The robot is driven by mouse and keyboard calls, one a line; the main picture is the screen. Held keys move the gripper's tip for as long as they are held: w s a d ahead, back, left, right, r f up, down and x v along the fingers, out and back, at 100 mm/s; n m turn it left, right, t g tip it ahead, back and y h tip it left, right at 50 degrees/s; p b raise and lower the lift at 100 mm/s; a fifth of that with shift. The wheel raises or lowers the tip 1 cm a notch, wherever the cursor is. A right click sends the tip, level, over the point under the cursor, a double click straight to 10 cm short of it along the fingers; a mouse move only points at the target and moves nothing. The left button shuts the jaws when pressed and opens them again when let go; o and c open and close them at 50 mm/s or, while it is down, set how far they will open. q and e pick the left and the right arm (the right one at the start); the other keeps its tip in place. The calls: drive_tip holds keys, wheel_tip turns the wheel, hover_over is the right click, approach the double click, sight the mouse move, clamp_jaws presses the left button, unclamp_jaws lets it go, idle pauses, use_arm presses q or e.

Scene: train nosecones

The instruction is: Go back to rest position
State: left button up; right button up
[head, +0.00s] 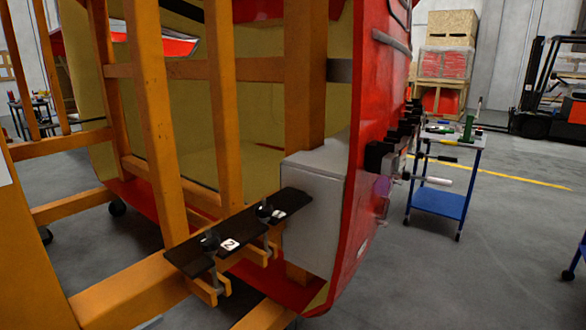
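Neither of my grippers shows in the head view, and no arm comes in from the left or the right. The red train nosecone (372,110) stands upright in front of me, with its yellowish inner side (268,110) facing left. An orange frame (222,90) holds it. A grey box (314,200) sits at the nosecone's lower edge. A black plate (235,236) with small white labels, one reading 2, lies on the frame beside the box. Several black clamp-like parts (385,160) stick out along the nosecone's right edge.
A blue trolley (440,200) with small items on top stands to the right. Behind it are stacked crates (448,62) and a forklift (550,95). Orange beams (130,290) fill the near left.

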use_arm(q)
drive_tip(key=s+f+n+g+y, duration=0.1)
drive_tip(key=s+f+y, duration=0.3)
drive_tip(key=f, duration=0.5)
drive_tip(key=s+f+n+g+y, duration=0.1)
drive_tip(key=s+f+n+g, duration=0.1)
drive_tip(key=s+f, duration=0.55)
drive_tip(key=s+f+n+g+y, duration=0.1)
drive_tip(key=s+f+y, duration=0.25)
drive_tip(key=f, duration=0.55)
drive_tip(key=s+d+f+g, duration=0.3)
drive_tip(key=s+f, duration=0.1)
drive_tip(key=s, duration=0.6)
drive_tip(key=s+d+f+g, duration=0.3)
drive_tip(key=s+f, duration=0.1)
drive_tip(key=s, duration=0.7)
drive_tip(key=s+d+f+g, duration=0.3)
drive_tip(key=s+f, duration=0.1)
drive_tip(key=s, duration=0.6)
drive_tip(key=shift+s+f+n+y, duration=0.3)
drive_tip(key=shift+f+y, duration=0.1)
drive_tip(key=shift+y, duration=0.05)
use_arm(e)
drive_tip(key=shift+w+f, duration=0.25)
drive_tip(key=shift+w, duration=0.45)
